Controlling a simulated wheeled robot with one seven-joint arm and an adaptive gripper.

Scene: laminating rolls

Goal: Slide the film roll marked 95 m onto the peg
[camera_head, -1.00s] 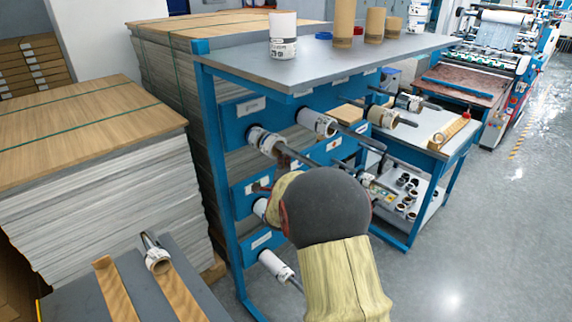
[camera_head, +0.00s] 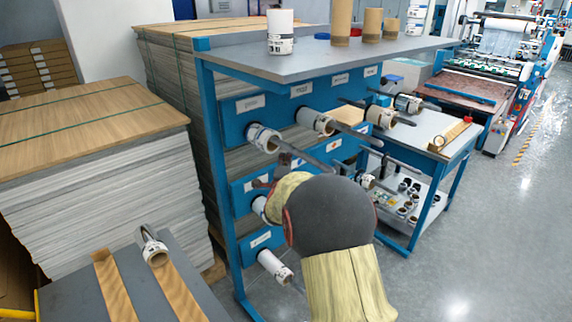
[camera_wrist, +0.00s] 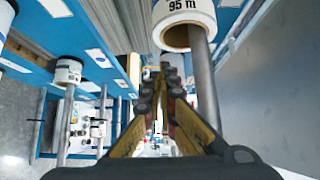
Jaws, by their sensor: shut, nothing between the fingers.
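The film roll marked 95 m (camera_wrist: 188,18) is white with a brown core and sits around a grey peg (camera_wrist: 204,85) at the top of the wrist view. In the head view it appears to be the leftmost roll (camera_head: 262,138) of the rack's top row, close to the blue panel. My gripper (camera_wrist: 164,75) is shut and empty, beside the peg and just off the roll's open end. In the head view my round dark wrist hides much of the gripper and the lower pegs.
Other rolls sit on neighbouring pegs, such as one in the top row (camera_head: 316,121) and one at the bottom (camera_head: 274,265). The grey shelf (camera_head: 350,52) lies above. A grey bench (camera_head: 85,297) stands front left. Open floor (camera_head: 470,240) lies right.

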